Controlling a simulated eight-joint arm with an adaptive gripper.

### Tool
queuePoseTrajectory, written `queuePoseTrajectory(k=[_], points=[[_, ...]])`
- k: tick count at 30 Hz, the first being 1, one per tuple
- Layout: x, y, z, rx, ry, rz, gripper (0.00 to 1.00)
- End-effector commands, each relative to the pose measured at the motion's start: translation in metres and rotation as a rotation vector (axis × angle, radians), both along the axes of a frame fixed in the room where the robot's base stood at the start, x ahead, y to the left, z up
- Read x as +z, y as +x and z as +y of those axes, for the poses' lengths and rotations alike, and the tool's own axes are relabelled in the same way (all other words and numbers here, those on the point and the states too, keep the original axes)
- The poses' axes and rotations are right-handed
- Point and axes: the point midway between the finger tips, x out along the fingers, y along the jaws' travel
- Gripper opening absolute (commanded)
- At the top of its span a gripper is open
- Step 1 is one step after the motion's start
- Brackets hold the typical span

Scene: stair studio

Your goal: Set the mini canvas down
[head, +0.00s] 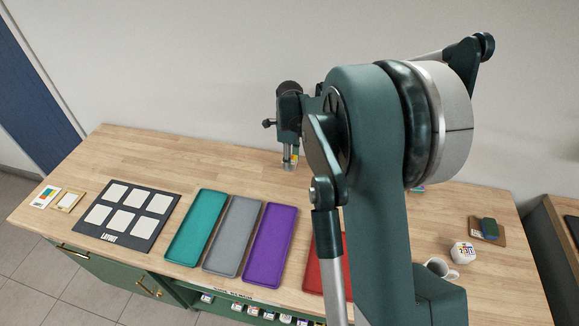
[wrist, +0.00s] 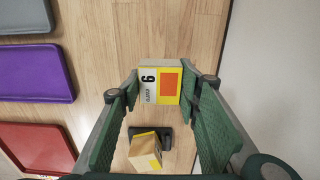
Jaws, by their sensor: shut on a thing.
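My gripper (wrist: 160,80) is shut on a small boxy thing, which I take to be the mini canvas (wrist: 161,82). It shows a white side with a black numeral and a yellow face with an orange square. In the head view my gripper (head: 290,162) is low over the back middle of the table. The held thing is too small there to make out, and I cannot tell whether it touches the wood.
A tan block (wrist: 146,152) on a dark base lies near the gripper. Teal (head: 196,227), grey (head: 232,235), purple (head: 270,245) and red (head: 314,265) trays line the front. A dark layout board (head: 127,214) is left. A mug (head: 440,268) stands right. Wood behind the trays is clear.

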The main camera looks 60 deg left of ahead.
Motion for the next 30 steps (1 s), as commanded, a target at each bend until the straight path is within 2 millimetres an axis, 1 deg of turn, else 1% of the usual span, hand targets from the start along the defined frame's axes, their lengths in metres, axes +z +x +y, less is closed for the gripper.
queuePoseTrajectory(k=[5, 16, 30], points=[[-0.002, 0.000, 0.000, 0.000, 0.000, 0.000, 0.22], [-0.035, 0.000, 0.000, 0.000, 0.000, 0.000, 0.22], [-0.041, 0.000, 0.000, 0.000, 0.000, 0.000, 0.22]])
